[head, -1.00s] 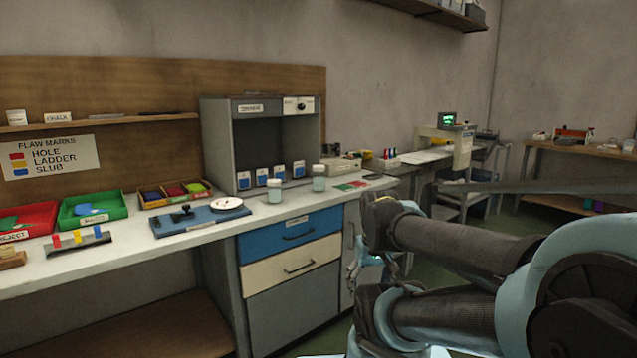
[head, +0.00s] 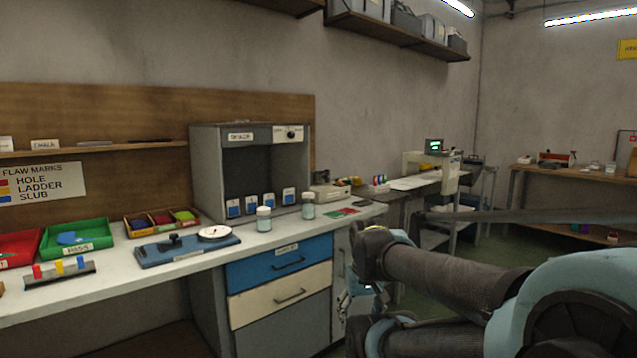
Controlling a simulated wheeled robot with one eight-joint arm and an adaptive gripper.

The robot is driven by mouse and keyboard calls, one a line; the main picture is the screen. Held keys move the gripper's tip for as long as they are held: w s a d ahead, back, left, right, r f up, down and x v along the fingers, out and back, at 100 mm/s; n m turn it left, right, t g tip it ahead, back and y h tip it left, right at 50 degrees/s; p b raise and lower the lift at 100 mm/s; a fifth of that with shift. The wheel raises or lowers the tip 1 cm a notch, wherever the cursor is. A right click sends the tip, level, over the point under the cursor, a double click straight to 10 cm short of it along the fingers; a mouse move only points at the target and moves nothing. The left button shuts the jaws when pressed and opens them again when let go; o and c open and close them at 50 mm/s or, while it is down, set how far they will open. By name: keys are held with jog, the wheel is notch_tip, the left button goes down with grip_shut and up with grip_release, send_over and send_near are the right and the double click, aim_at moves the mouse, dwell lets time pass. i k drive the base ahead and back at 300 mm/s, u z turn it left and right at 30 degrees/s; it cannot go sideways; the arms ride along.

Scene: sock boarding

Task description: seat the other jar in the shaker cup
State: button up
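Two small pale jars with whitish lids stand upright on the bench in front of the grey cabinet (head: 204,165). The left jar (head: 264,220) is nearer the bench's front edge, and the right jar (head: 308,206) stands a little farther back, apart from it. I cannot make out a shaker cup for certain. My gripper (head: 347,298) is partly visible below bench height, beside the drawers and right of both jars, largely hidden by my arm. Its fingers are too small and covered to tell whether they are open or what they hold.
The open-fronted cabinet holds several blue-and-white labelled items (head: 250,205). A blue board with a round white dial (head: 215,232) lies left of the jars. Green (head: 105,244) and red (head: 8,262) trays stand farther left. A side table (head: 530,171) is at the far right.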

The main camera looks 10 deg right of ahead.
aim_at(317, 175)
jog(key=u, duration=0.05)
jog(key=k, duration=0.55)
jog(key=u, duration=0.5)
jog(key=i, duration=1.4)
jog(key=z, duration=0.6)
